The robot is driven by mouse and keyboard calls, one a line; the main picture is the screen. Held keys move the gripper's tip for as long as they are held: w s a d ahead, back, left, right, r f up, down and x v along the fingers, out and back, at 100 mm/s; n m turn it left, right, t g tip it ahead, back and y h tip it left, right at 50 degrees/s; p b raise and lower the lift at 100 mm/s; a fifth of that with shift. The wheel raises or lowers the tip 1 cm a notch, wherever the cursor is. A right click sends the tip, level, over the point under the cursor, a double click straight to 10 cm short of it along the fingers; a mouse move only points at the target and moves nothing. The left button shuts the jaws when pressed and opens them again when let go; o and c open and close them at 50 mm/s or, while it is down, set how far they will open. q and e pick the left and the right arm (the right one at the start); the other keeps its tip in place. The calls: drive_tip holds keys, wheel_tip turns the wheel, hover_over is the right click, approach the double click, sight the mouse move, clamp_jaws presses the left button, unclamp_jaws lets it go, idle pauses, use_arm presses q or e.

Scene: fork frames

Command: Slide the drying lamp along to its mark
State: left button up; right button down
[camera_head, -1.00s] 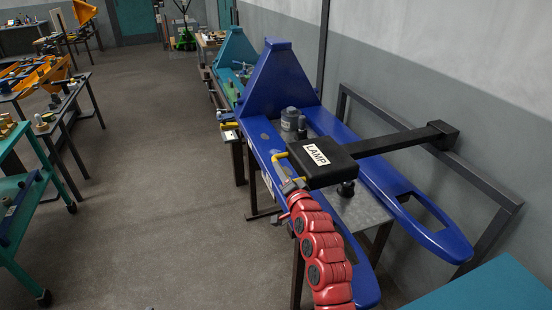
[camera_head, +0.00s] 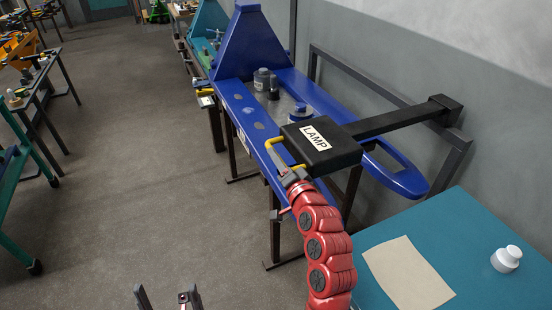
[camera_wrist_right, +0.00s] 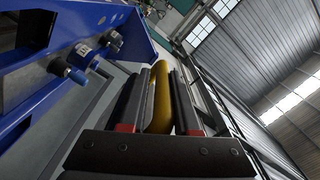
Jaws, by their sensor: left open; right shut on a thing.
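The drying lamp (camera_head: 322,146) is a black box labelled LAMP, on a black arm that reaches to a dark rail frame (camera_head: 385,84) along the wall. It hangs over the near ends of the blue fork frame (camera_head: 251,116), close to the rail's near end. My right gripper (camera_head: 285,172), on the red arm, is shut on the lamp's yellow handle (camera_head: 277,148). The right wrist view shows the yellow bar (camera_wrist_right: 160,95) between its two fingers. My left gripper (camera_head: 166,292) is open and empty at the bottom edge, over the floor. I cannot make out the mark.
A teal table (camera_head: 480,235) with a tan sheet (camera_head: 408,273) and a white bottle (camera_head: 506,259) stands at the near right. Grey-blue cylinders (camera_head: 262,80) stand within the fork frame. Benches (camera_head: 50,95) line the far left. The floor between is clear.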

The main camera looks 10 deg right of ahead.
drive_tip(key=shift+d+r, duration=0.15)
drive_tip(key=shift+r, duration=0.25)
drive_tip(key=c, duration=0.8)
unclamp_jaws()
drive_tip(key=shift+s, duration=0.1)
drive_tip(key=shift+o, duration=0.2)
drive_tip(key=shift+s, duration=0.1)
drive_tip(key=shift+f, duration=0.15)
